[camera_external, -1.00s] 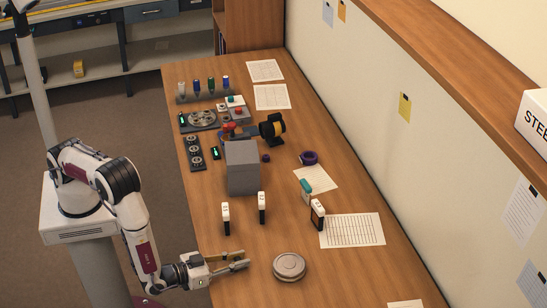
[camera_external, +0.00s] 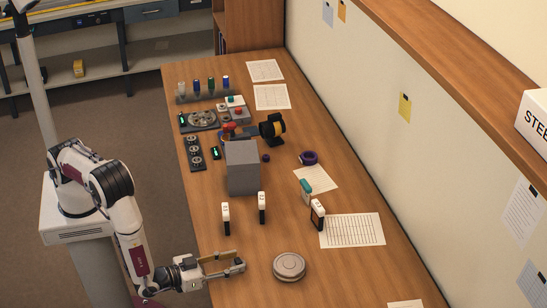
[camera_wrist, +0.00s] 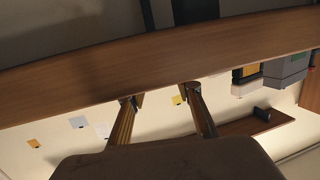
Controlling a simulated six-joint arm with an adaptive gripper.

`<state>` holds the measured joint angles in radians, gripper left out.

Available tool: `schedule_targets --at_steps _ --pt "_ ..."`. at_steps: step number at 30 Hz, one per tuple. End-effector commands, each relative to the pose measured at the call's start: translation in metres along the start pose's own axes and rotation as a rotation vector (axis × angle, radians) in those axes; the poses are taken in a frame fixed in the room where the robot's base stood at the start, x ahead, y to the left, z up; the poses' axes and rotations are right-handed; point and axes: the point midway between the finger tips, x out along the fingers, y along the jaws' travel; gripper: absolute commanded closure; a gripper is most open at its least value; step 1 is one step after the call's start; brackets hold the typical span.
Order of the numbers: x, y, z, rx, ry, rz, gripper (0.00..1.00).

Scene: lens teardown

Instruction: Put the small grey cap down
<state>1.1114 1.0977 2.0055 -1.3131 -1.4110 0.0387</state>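My gripper (camera_external: 238,260) is low at the near left edge of the wooden table, pointing right. I cannot tell whether this is the small grey cap; no other piece is clearly recognisable as that cap.
Two small white-topped black posts (camera_external: 262,207) stand behind the gripper, with a grey box (camera_external: 242,167) beyond. A printed sheet (camera_external: 352,230) lies right of them. Tools and trays crowd the far end. The table around the round grey piece is clear.

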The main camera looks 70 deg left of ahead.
Motion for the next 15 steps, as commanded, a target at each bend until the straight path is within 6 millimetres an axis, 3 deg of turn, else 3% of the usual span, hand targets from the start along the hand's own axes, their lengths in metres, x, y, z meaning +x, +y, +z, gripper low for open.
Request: schedule_targets --at_steps 6,15 --pt "-0.027 -0.005 -0.002 -0.001 0.0 0.003 0.66" --pt "-0.051 -0.008 -0.002 -0.001 0.0 0.001 0.66"
